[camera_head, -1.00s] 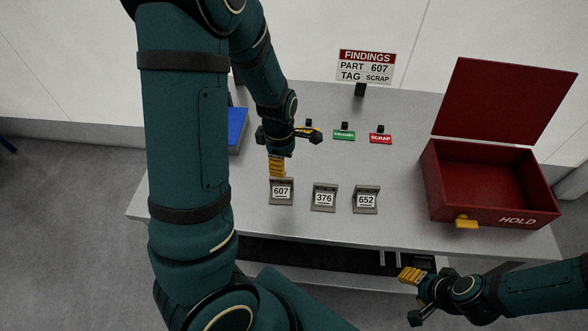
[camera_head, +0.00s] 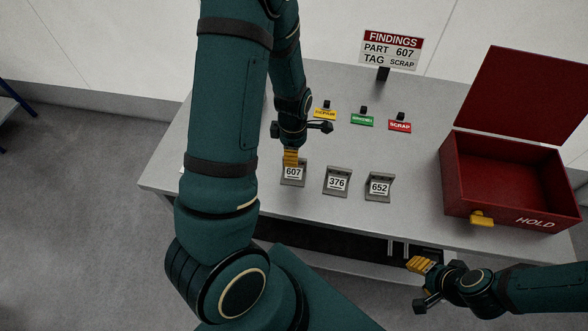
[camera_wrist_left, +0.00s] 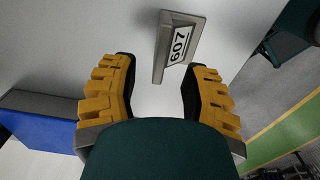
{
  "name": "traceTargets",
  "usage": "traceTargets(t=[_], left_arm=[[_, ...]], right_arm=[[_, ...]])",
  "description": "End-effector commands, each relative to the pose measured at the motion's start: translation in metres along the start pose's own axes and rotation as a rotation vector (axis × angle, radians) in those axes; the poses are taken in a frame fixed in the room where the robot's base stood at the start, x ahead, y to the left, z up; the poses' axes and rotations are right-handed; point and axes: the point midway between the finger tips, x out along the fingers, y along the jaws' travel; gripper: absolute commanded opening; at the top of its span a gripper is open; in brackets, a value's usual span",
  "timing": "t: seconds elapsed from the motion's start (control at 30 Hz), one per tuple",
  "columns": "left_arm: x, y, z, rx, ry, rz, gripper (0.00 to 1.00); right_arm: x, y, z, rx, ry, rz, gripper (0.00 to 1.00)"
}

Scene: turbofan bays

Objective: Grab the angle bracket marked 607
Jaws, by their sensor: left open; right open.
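The grey angle bracket marked 607 (camera_head: 293,174) stands on the table at the left of a row of three brackets. My left gripper (camera_head: 290,158) is right above and behind it in the head view. In the left wrist view the gripper (camera_wrist_left: 158,95) is open, with the 607 bracket (camera_wrist_left: 179,46) just beyond the fingertips, toward the right finger. Nothing is between the fingers. My right gripper (camera_head: 417,280) is open and empty in front of the table, at lower right.
Brackets 376 (camera_head: 337,182) and 652 (camera_head: 379,187) stand to the right. Behind are yellow (camera_head: 325,114), green (camera_head: 362,120) and red SCRAP (camera_head: 400,126) tags and a findings sign (camera_head: 391,50). An open red HOLD box (camera_head: 459,193) sits at right. A blue object (camera_wrist_left: 40,120) shows in the wrist view.

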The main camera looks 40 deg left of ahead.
Motion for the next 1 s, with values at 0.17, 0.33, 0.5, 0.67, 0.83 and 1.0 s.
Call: traceTargets(t=[0.17, 0.33, 0.5, 0.67, 0.83, 1.0], left_arm=[[0.028, -0.002, 0.003, -0.002, 0.002, -0.003, 0.46], [0.039, -0.001, 0.004, 0.000, 0.001, -0.001, 0.46], [0.039, -0.001, 0.004, 0.000, 0.000, 0.000, 0.46], [0.039, -0.001, 0.004, 0.000, 0.000, 0.000, 0.14], [0.039, -0.001, 0.004, 0.000, 0.000, 0.000, 0.00], [0.039, -0.001, 0.004, 0.000, 0.001, 0.000, 0.00]], right_arm=[[0.003, 0.001, 0.000, 0.000, 0.000, 0.001, 0.47], [0.004, 0.001, 0.000, 0.000, 0.000, 0.001, 0.47], [0.004, 0.001, 0.001, 0.000, 0.000, 0.001, 0.47], [0.004, 0.001, 0.001, 0.000, 0.000, 0.001, 0.47], [0.004, 0.001, 0.001, 0.000, 0.000, 0.001, 0.47], [0.004, 0.001, 0.001, 0.000, 0.000, 0.001, 0.47]])
